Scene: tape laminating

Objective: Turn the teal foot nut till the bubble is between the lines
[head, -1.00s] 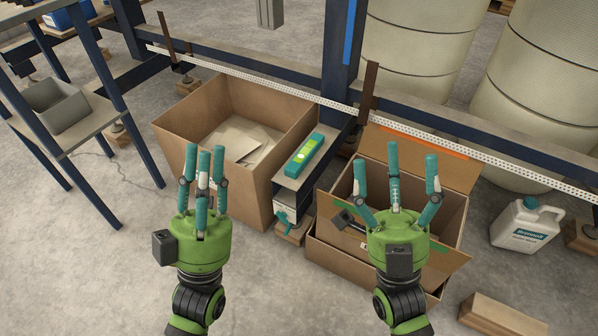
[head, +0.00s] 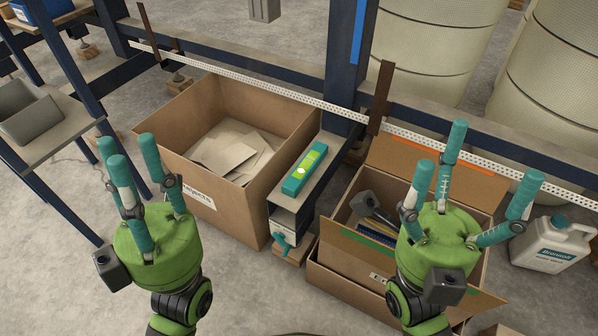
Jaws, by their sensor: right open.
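A teal spirit level (head: 296,181) with a bright green vial (head: 308,163) lies on the end of a dark beam between the two cardboard boxes. The bubble is too small to read against the lines. The teal foot nut (head: 281,244) is below the beam end, above a wooden block. My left gripper (head: 126,152) points up, to the left of the nut and apart from it. Its fingers are upright with nothing seen between them; how far they are closed is unclear. My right gripper (head: 481,160) is open and empty, fingers spread, over the right box.
The left box (head: 225,206) holds cardboard sheets; the right box (head: 340,285) holds assorted items. A perforated rail (head: 270,87) runs behind the level. A shelf rack (head: 60,150) stands left, a white jug (head: 553,245) right. Floor in front of the nut is clear.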

